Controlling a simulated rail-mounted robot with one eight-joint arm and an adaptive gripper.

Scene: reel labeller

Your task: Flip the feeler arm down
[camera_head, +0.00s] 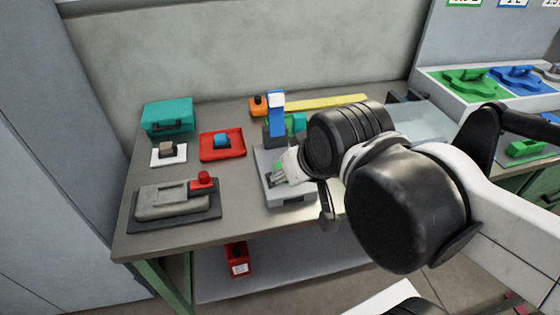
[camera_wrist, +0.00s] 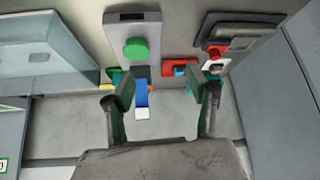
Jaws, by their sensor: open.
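The labeller is a grey box (camera_head: 288,198) at the middle of the bench. A blue upright piece with a white top (camera_head: 276,113), apparently the feeler arm, stands up at its back. In the wrist view it shows as a blue bar with a white end (camera_wrist: 141,98). My gripper (camera_wrist: 166,90) is open. Its two fingers are on either side of the blue bar in that picture, with the bar nearer the left finger; I cannot tell whether they touch. A round green knob (camera_wrist: 136,48) is on the grey box. My arm hides part of the labeller in the head view.
Left of the labeller are a red tray (camera_head: 235,152) with a blue block, a teal case (camera_head: 167,116), a white plate (camera_head: 160,160) and a grey device with a red knob (camera_head: 204,179). A yellow strip (camera_head: 325,102) lies behind. A pale clear-sided box (camera_wrist: 40,57) is nearby.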

